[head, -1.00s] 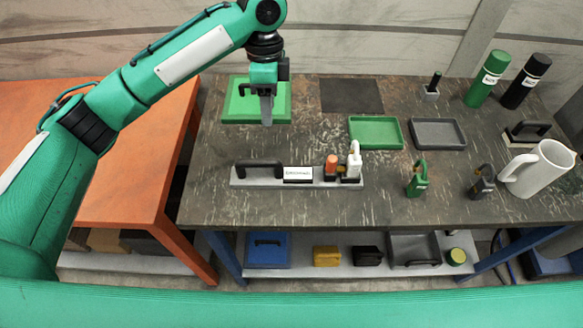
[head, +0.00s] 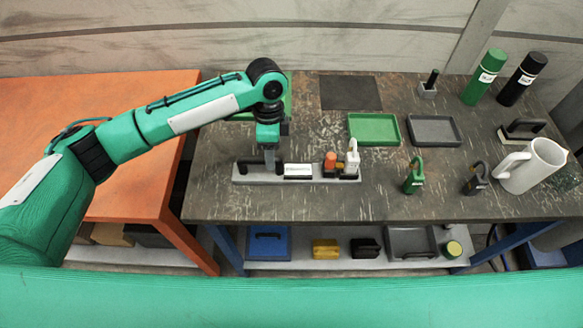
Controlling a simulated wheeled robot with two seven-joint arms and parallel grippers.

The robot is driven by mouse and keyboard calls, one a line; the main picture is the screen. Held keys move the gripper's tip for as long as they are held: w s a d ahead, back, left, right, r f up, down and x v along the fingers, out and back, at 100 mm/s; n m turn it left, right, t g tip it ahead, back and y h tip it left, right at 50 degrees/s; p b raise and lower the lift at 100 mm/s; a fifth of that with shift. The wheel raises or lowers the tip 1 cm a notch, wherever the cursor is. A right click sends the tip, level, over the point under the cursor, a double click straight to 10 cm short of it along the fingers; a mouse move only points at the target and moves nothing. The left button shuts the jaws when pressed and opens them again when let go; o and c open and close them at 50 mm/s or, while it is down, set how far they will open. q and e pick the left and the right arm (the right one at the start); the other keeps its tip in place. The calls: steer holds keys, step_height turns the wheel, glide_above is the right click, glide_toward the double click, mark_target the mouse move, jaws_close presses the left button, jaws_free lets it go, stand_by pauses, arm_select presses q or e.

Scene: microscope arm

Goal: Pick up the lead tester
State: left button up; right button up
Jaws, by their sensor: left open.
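A long grey bar-shaped device lies near the front left of the dark table. It carries a black handle, a white label and an orange and a white fitting, and looks like the lead tester (head: 310,180), though I cannot read its label. My left gripper (head: 270,168) is open and points down at the handle end, with its fingers overlapping the black handle in the head view. Part of the handle is hidden behind the fingers. I cannot tell whether they touch it. My right gripper is not in view.
A green tray (head: 375,144) and a grey tray (head: 435,145) lie behind. A green lock-shaped item (head: 414,179), a dark one (head: 476,181) and a white jug (head: 541,167) stand right. Two bottles stand at the back right. An orange table (head: 150,190) adjoins on the left.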

arm_select(q)
steer(key=shift+f, duration=0.2)
jaws_close()
steer(key=shift+d+r, duration=0.1)
steer(key=shift+r, duration=0.05)
stand_by(1.2)
